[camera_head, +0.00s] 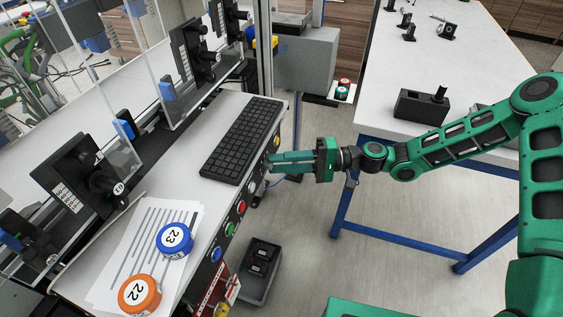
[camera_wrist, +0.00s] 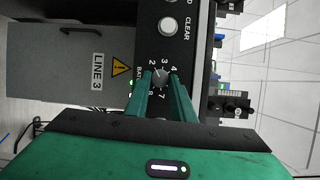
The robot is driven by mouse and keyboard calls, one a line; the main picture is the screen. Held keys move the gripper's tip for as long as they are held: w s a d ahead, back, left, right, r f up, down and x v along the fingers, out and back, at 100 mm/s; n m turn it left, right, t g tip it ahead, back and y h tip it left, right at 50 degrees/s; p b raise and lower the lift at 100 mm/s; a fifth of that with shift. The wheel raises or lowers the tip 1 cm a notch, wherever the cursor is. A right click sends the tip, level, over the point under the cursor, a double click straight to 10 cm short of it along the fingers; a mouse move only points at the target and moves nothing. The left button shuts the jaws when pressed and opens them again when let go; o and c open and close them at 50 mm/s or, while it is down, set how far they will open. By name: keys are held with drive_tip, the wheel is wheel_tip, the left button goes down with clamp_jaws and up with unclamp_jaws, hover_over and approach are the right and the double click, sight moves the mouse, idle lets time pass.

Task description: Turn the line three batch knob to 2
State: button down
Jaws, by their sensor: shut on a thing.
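The line three batch knob (camera_wrist: 160,76) is a small grey knob on a dark control panel, in the wrist view. Its dial numbers, among them 2, 4, 6, 7 and 8, are printed around it. I cannot tell which number it points to. A "LINE 3" label (camera_wrist: 97,72) is on the grey face to its left. My green gripper (camera_head: 272,162) reaches the front face of the console from the right in the head view. Its two fingers are shut on the knob, one on each side. In the head view the fingers hide the knob.
A white CLEAR button (camera_wrist: 166,26) sits beside the knob on the panel. A white table (camera_head: 445,70) stands right.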

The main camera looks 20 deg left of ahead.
drive_tip(key=c, duration=1.5)
unclamp_jaws()
drive_tip(key=shift+w+f, duration=0.1)
drive_tip(key=v, duration=1.1)
